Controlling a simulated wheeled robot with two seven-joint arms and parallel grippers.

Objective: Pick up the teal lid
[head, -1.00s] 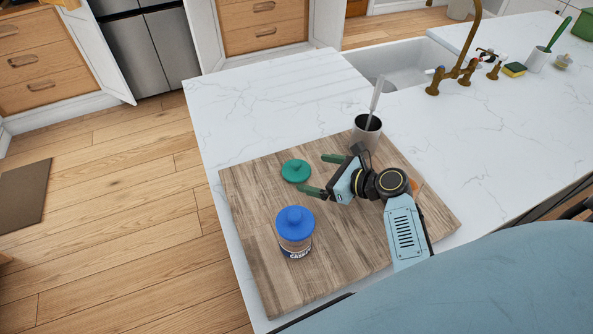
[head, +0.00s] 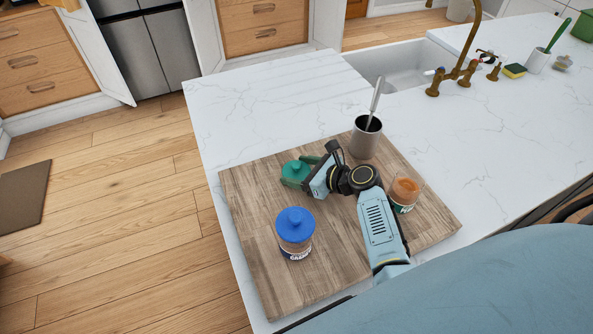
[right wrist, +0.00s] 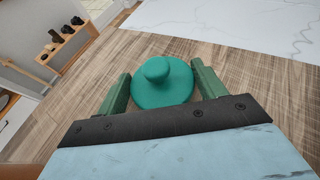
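The teal lid (head: 294,170) with a round knob lies on the wooden board (head: 262,262), toward its far left. My right gripper (head: 299,170) is around it at board level, with its green fingers on either side. In the right wrist view the lid (right wrist: 162,83) sits between the two fingertips (right wrist: 158,75). The fingers are spread wide. My left gripper is not in view.
A jar with a blue lid (head: 295,222) stands at the board's near left. An open jar with orange contents (head: 403,193) stands at the right. A grey cup (head: 365,138) holding a utensil stands at the back. The counter (head: 270,105) behind is clear.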

